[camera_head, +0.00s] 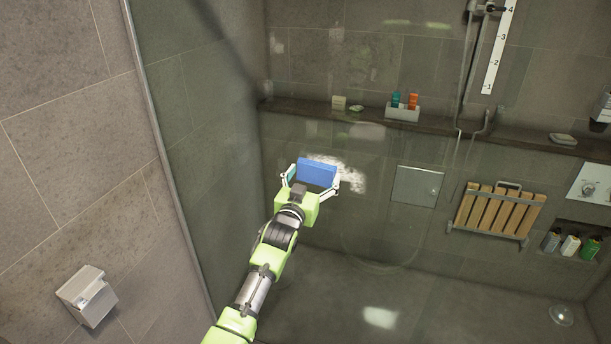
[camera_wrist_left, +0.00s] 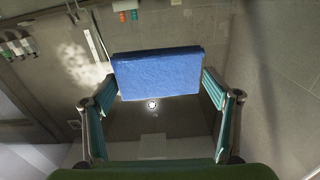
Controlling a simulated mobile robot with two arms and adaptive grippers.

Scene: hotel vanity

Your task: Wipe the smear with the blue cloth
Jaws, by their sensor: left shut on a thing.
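The blue cloth (camera_head: 318,172) is a flat blue block in the head view, held at the end of my left arm. My left gripper (camera_head: 312,182) is shut on it, with one finger at each side. In the left wrist view the cloth (camera_wrist_left: 157,73) spans between the two fingers of my left gripper (camera_wrist_left: 158,92). The smear (camera_head: 348,175) is a whitish cloudy patch on the glass, beside and behind the cloth, mostly to its right; the cloth hides part of it. In the wrist view the smear (camera_wrist_left: 82,64) lies left of the cloth. I cannot tell whether the cloth touches the glass. My right gripper is not in view.
Behind the glass, a dark ledge (camera_head: 335,109) carries a white holder (camera_head: 402,113) with small bottles. A slatted wooden seat (camera_head: 497,209) is on the back wall, with a niche of bottles (camera_head: 570,245) to its right. A paper holder (camera_head: 88,296) is on the left wall.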

